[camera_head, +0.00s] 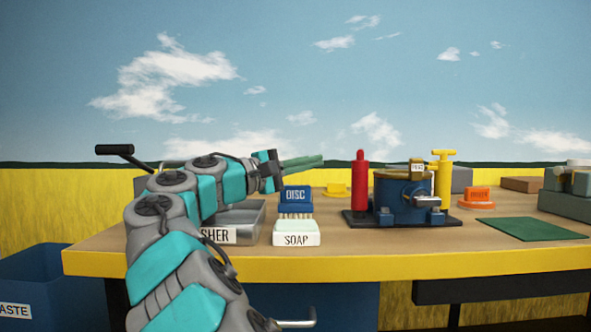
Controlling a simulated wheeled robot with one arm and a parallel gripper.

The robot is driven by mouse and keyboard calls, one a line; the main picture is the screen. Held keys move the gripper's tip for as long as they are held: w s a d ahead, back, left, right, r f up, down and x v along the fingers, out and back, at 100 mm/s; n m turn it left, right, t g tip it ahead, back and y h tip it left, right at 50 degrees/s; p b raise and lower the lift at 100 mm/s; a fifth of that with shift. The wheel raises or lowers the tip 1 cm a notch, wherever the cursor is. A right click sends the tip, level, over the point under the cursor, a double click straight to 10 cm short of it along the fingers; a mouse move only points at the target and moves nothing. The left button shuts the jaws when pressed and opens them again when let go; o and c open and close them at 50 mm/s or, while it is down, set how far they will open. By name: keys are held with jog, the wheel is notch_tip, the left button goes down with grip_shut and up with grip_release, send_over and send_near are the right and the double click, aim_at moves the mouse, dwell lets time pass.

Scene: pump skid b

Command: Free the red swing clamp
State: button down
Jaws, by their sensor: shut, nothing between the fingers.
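The pump skid (400,197) stands right of centre on the table, a blue body on a dark base plate. A red upright cylinder with a small knob (360,183) stands at its left side; it looks like the red swing clamp, upright. A yellow T-handled post (443,178) stands at its right side. My gripper (318,161) is shut and empty, pointing right, above the table and apart from the red clamp, to its left. Whether the red clamp grips the body cannot be told.
A grey tray (245,222) is partly behind my arm. A green mat (530,229) and orange block (477,199) lie right. A blue waste bin (45,285) stands left.

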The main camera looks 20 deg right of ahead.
aim_at(360, 155)
jog(key=s+d+r, duration=0.1)
jog(key=d, duration=0.5)
jog(key=shift+s+d+b, duration=0.15)
jog(key=shift+d+b, duration=0.15)
jog(key=shift+b, duration=0.1)
jog(key=shift+r, duration=0.1)
jog(key=shift+s+d+r+n+t+y, duration=0.1)
jog(key=shift+s+d+n+t+y, duration=0.25)
jog(key=shift+t, duration=0.3)
jog(key=shift+s+d+r+n+t+y, duration=0.15)
jog(key=shift+s+n+t, duration=0.15)
jog(key=shift+n+t, duration=0.25)
jog(key=shift+s+d+f+n+t+y, duration=0.1)
jog(key=shift+n+t+y, duration=0.15)
jog(key=shift+t, duration=0.3)
jog(key=shift+s+d+f+n+t+y, duration=0.15)
jog(key=shift+n+t, duration=0.1)
jog(key=shift+t, duration=0.3)
jog(key=shift+w, duration=0.1)
